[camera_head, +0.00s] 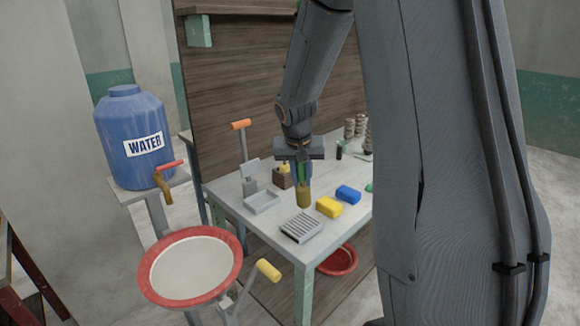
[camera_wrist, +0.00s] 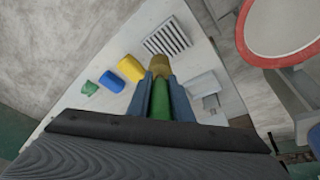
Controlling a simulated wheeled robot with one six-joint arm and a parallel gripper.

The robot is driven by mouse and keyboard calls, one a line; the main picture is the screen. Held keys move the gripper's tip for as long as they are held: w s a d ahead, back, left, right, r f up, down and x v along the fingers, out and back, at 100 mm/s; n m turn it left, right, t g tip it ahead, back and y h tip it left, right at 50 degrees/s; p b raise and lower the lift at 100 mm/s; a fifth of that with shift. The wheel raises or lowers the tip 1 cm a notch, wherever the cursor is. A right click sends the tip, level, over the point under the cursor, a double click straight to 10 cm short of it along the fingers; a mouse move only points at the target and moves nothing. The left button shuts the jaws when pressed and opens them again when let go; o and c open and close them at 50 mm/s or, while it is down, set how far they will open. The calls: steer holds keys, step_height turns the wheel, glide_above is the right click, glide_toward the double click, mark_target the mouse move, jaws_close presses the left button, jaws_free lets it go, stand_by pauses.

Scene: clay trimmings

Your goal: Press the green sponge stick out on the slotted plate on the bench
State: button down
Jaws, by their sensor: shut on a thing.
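My gripper (camera_head: 301,172) is shut on the green sponge stick and holds it upright above the bench. The stick's green handle sits between the blue fingers in the wrist view (camera_wrist: 160,100). Its yellow-brown sponge end (camera_head: 303,196) points down and also shows in the wrist view (camera_wrist: 160,66). The slotted plate (camera_head: 301,228) lies near the bench's front edge, in front of the sponge end and apart from it in the head view. In the wrist view the slotted plate (camera_wrist: 168,38) shows just beyond the sponge end. The stick's top is hidden by the gripper.
A red-rimmed basin (camera_head: 192,266) and a blue water tank (camera_head: 130,140) stand left.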

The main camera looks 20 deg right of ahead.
mark_target(300, 197)
steer(key=shift+w+f, duration=0.1)
steer(key=shift+w, duration=0.4)
steer(key=shift+f+b, duration=2)
steer(key=shift+f, duration=0.9)
steer(key=shift+f+b, duration=0.6)
steer(key=shift+f, duration=0.05)
steer(key=shift+s+f, duration=0.2)
